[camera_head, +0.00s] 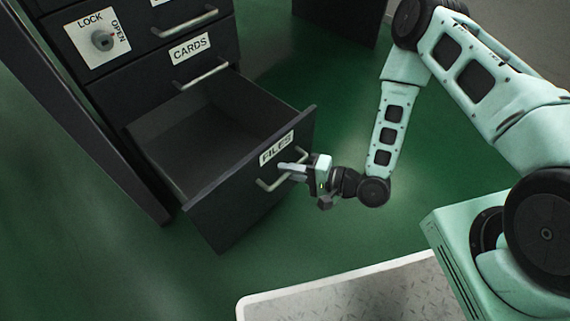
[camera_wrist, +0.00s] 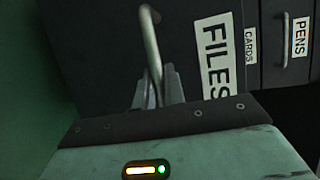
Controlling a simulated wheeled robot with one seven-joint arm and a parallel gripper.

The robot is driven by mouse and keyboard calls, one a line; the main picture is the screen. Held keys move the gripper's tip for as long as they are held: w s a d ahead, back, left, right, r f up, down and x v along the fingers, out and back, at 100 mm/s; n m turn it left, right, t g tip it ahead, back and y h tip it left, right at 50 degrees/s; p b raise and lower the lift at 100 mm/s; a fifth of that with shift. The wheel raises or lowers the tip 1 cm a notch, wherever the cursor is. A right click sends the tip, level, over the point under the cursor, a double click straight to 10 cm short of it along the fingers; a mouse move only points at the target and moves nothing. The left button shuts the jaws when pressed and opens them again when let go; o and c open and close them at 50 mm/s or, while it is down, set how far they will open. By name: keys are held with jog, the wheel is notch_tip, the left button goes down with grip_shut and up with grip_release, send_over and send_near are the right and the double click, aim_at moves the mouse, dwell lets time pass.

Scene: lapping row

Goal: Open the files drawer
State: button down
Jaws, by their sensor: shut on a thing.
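The files drawer (camera_head: 230,200) is the lowest drawer of a dark cabinet. It stands pulled well out, and its inside looks empty. Its front bears a white FILES label (camera_head: 277,147), which also shows in the wrist view (camera_wrist: 215,55). Below the label is a grey bar handle (camera_head: 267,186). My gripper (camera_head: 290,172) is at this handle, in front of the drawer. In the wrist view the handle (camera_wrist: 150,40) runs down between my gripper's fingers (camera_wrist: 158,92), which are shut on it. The fingertips partly hide the handle.
Above is the CARDS drawer (camera_head: 160,75), shut, with its own handle (camera_head: 202,76). A lock plate (camera_head: 97,38) marked LOCK and OPEN is on the upper left of the cabinet. A PENS label (camera_wrist: 301,37) shows in the wrist view. Green floor (camera_head: 240,265) around the drawer is clear.

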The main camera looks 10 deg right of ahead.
jog(key=c, duration=1.5)
grip_release()
jog(key=shift+p+v, duration=3.1)
jog(key=shift+v, duration=5.6)
jog(key=shift+f, duration=0.1)
